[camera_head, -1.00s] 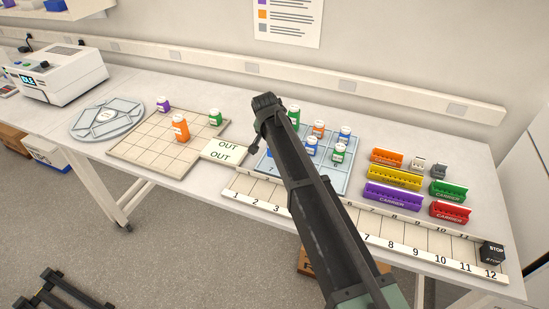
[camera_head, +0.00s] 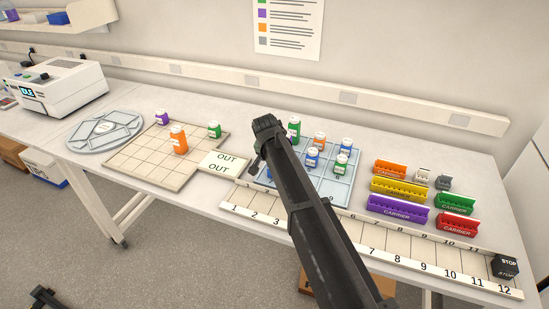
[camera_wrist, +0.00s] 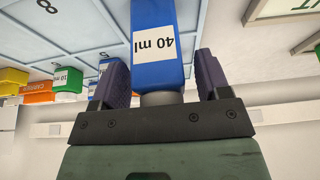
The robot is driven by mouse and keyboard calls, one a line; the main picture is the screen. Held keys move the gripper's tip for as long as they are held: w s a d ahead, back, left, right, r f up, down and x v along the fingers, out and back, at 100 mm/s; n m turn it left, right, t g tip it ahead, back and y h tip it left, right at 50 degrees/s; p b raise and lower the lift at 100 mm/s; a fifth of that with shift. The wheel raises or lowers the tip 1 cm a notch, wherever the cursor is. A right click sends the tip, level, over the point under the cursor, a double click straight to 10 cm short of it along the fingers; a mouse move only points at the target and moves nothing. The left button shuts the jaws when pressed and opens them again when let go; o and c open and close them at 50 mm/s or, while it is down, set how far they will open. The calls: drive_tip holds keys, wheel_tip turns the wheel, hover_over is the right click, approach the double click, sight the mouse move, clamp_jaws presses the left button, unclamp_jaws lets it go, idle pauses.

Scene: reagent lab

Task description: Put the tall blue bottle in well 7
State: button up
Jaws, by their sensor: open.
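The blue bottle labelled 40 ml (camera_wrist: 155,42) shows in the wrist view, cap toward my gripper. My gripper (camera_wrist: 160,78) is open, with one dark finger on each side of the bottle's neck and shoulder and gaps visible. In the head view my arm hides most of this bottle, and a finger (camera_head: 256,163) shows at the left edge of the pale blue numbered tray (camera_head: 338,183). A number 8 shows on the tray in the wrist view; I cannot make out well 7 now.
Other bottles stand on the tray close by: a tall green one (camera_head: 294,128), an orange one (camera_head: 319,139), blue ones (camera_head: 312,158) and a green one (camera_head: 341,163). A beige grid (camera_head: 150,162) and OUT plate (camera_head: 222,163) lie left; coloured carriers (camera_head: 398,209) lie right.

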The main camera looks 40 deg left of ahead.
drive_tip(key=p+v, duration=1.1)
drive_tip(key=v, duration=0.1)
drive_tip(key=w+d+m+g+h, duration=0.1)
drive_tip(key=w+d, duration=0.2)
drive_tip(key=d, duration=1.6)
drive_tip(key=w+d+m+g+h, duration=0.1)
drive_tip(key=w+d, duration=0.2)
drive_tip(key=d, duration=1.6)
drive_tip(key=s+d, duration=0.4)
drive_tip(key=d, duration=0.4)
drive_tip(key=s+d+g, duration=0.1)
drive_tip(key=s+d, duration=0.3)
drive_tip(key=d, duration=0.5)
drive_tip(key=s+d+m+g, duration=0.1)
drive_tip(key=s+d, duration=0.3)
drive_tip(key=d, duration=0.4)
drive_tip(key=shift+s+d+f+y, duration=0.25)
drive_tip(key=shift+s+f+y, duration=0.15)
drive_tip(key=shift+f, duration=0.05)
